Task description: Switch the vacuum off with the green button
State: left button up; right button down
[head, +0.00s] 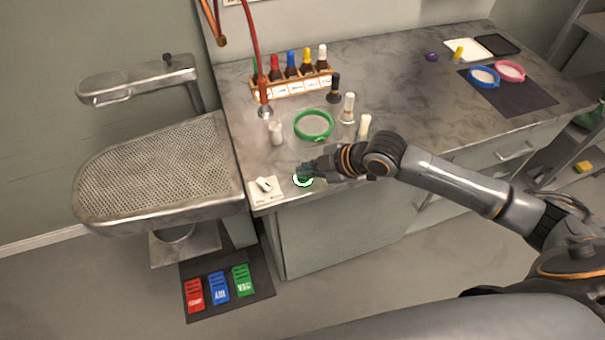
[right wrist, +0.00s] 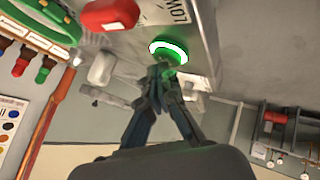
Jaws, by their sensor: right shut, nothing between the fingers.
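The green button (head: 302,181) sits at the front left edge of the grey counter, with a bright white ring around it. The right wrist view shows it too, as a green cap (right wrist: 176,57) inside a glowing white ring. My right gripper (head: 309,172) is shut and empty, with its fingertips at the button and covering part of it. In the right wrist view the fingertips (right wrist: 161,74) overlap the button's near side; I cannot tell whether they press it. My left gripper is not in view.
A white switch plate (head: 265,189) lies left of the button. A green-rimmed ring (head: 314,125), a white jar (head: 276,133) and small bottles (head: 348,107) stand behind. A perforated metal table (head: 160,168) is at left. Red, blue and green pedals (head: 242,280) lie on the floor.

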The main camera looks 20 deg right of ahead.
jog(key=shift+f, duration=0.15)
jog(key=shift+s+f, duration=0.1)
jog(key=shift+f, duration=0.2)
dwell(0.5)
jog(key=shift+r+p, duration=0.3)
jog(key=shift+p, duration=0.25)
notch_tip(320, 180, up, 6)
jog(key=p, duration=0.5)
jog(key=shift+r+p, duration=0.15)
jog(key=shift+p, duration=0.25)
